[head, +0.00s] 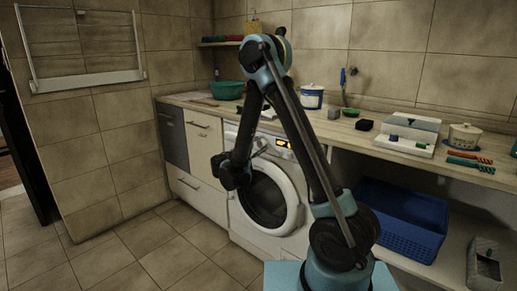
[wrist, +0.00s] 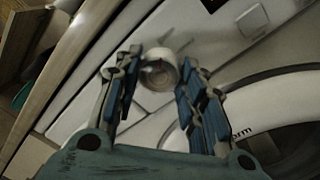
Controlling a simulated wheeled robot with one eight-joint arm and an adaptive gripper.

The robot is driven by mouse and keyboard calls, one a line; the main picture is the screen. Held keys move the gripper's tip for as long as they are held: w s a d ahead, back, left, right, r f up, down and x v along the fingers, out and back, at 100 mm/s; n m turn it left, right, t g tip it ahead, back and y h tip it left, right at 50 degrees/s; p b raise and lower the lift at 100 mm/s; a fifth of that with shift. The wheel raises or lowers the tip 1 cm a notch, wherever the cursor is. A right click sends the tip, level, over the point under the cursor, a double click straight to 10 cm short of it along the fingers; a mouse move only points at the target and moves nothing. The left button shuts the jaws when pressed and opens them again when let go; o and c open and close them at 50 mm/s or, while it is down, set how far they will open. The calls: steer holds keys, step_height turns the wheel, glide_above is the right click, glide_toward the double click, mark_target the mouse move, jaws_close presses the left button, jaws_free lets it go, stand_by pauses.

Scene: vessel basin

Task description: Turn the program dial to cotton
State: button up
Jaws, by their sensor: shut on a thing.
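The washing machine (head: 290,230) is white with a round door and stands under the counter. The program dial (wrist: 158,72) is a pale round knob on the machine's front panel in the wrist view. My gripper (wrist: 160,70) has its blue-padded fingers on either side of the dial and is shut on it. In the head view my gripper (head: 261,146) is at the upper front of the machine, and the dial itself is too small or covered to make out. The lit orange display (head: 283,143) is just to the right. The dial's markings cannot be read.
The round door (wrist: 275,115) lies to the right of the dial in the wrist view. Drawers (head: 205,165) stand left of the machine. A blue basket (head: 400,215) sits under the counter at right. The floor at left is clear.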

steer(key=o, duration=1.1)
steer(key=shift+f, duration=0.1)
steer(key=shift+c, duration=0.2)
steer(key=v, duration=1.1)
steer(key=shift+s+a, duration=0.25)
steer(key=shift+s, duration=0.1)
steer(key=shift+s+f, duration=0.1)
steer(key=shift+s, duration=0.05)
